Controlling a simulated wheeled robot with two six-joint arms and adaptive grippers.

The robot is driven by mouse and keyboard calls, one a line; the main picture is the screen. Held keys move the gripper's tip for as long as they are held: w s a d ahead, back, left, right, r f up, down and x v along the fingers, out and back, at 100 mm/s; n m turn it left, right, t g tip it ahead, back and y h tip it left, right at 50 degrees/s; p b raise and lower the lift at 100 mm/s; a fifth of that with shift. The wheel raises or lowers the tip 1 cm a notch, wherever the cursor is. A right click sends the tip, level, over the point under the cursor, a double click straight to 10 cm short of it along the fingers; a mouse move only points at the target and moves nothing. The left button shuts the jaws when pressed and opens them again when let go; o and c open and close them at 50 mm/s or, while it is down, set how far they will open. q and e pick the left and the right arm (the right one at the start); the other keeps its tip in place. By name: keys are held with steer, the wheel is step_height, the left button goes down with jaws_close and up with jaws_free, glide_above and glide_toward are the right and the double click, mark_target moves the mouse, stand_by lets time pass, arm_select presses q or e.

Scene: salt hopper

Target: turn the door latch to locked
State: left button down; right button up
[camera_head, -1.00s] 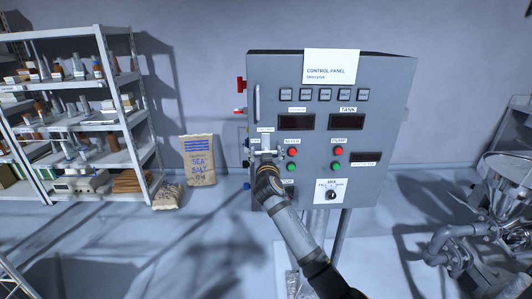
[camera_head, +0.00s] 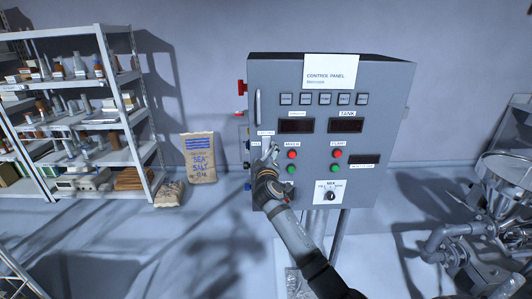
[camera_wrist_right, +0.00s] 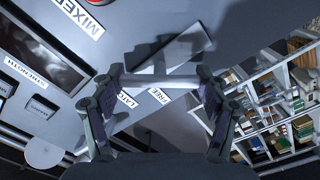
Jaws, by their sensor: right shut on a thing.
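The door latch (camera_head: 266,143) is a small pale handle on the left side of the grey control panel's front, below the long door handle. My right gripper (camera_head: 270,155) reaches up to it from below and partly hides it. In the right wrist view the latch shows as a pale bar (camera_wrist_right: 160,82) spanning between the fingers of my right gripper (camera_wrist_right: 160,88), which are shut on it. A label reading FREE (camera_wrist_right: 158,95) and a partly hidden label beginning LATC (camera_wrist_right: 126,100) are beside the bar. My left gripper is not in view.
The control panel (camera_head: 385,85) carries displays, red and green buttons and a lower selector knob (camera_head: 330,195) close to my right arm. Shelving (camera_head: 125,90) and a sea salt bag (camera_head: 199,158) stand left. Metal machinery (camera_head: 505,185) stands right. Open floor lies at lower left.

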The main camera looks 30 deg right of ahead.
steer(key=n+p, duration=0.2)
steer(key=n, duration=0.3)
steer(key=shift+p, duration=0.3)
steer(key=shift+f+n+p, duration=0.1)
steer(key=shift+n+p, duration=0.5)
steer(key=shift+n, duration=0.8)
steer(key=shift+n, duration=0.3)
steer(key=o, duration=1.2)
steer(key=shift+c, duration=0.2)
